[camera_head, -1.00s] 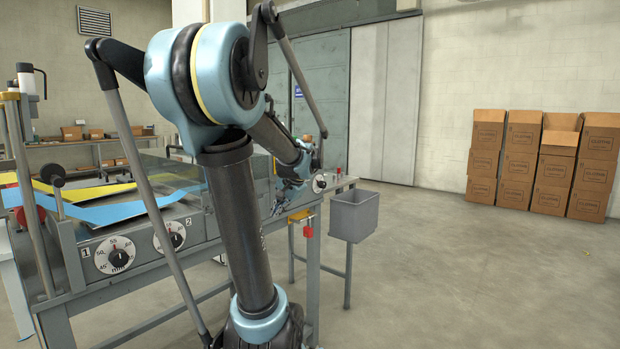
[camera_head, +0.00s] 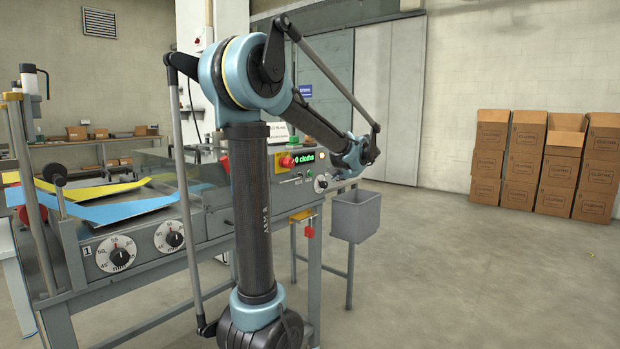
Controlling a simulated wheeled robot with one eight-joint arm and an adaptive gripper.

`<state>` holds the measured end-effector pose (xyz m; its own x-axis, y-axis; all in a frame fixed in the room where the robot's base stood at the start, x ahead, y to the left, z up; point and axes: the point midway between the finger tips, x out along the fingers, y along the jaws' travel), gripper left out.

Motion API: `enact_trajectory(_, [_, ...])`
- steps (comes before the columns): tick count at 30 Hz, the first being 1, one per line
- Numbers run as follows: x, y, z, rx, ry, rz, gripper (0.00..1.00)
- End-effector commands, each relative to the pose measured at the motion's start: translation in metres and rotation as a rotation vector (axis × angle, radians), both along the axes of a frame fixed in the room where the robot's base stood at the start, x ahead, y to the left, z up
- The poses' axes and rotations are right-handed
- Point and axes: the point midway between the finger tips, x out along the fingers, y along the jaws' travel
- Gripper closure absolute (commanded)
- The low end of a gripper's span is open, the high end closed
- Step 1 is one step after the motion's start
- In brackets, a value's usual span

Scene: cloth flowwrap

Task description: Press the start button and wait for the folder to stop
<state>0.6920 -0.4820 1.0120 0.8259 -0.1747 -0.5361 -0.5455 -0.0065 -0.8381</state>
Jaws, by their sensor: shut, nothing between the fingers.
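The folder's control panel (camera_head: 302,168) faces me, with a green-lit display (camera_head: 305,158) reading "0 cloths". A red mushroom button (camera_head: 287,162) sits left of the display. Small green buttons (camera_head: 309,174) sit below it; their labels are too small to read, so I cannot tell which is the start button. My gripper (camera_head: 343,171) is at the arm's end, right of the panel and apart from the buttons as far as I can see. It is small and partly hidden by my wrist; it is shut and empty. Blue and yellow cloths (camera_head: 120,209) lie on the folder's infeed.
White dials (camera_head: 117,254) line the folder's front. A grey bin (camera_head: 355,216) hangs at the folder's right end. Stacked cardboard boxes (camera_head: 545,165) stand by the far wall.

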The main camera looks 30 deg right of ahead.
Motion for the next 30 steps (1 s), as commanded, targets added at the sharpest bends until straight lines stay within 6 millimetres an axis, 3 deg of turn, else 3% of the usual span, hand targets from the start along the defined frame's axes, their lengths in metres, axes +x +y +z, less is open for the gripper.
enact_trajectory(8, [0.009, 0.004, 0.000, 0.000, 0.001, 0.003, 1.00])
enact_trajectory(22, [0.059, 0.025, 0.000, 0.000, 0.001, 0.003, 1.00])
enact_trajectory(30, [0.078, 0.032, 0.000, -0.001, 0.001, 0.002, 1.00])
